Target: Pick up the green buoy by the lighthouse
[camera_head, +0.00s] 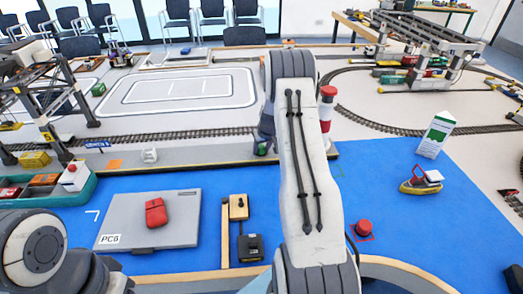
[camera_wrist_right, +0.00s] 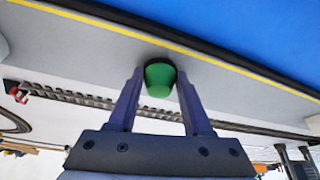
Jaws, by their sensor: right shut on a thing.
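The green buoy (camera_wrist_right: 159,82) is between the two fingers of my right gripper (camera_wrist_right: 157,74) in the wrist view, with a finger on each side of it. In the head view a small part of the buoy (camera_head: 262,149) shows below my right gripper (camera_head: 265,138), at the far edge of the blue area by the track. My right arm hides much of this spot. The red and white lighthouse (camera_head: 326,108) stands just right of my right arm. My left arm is at the lower left, and its fingers are out of the picture.
A grey PC6 case (camera_head: 150,232) with a red object (camera_head: 155,212) lies on the blue area (camera_head: 400,240). A yellow and red boat (camera_head: 421,182) and a red buoy (camera_head: 364,227) are at right. A railway track (camera_head: 200,136) runs behind the grey quay.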

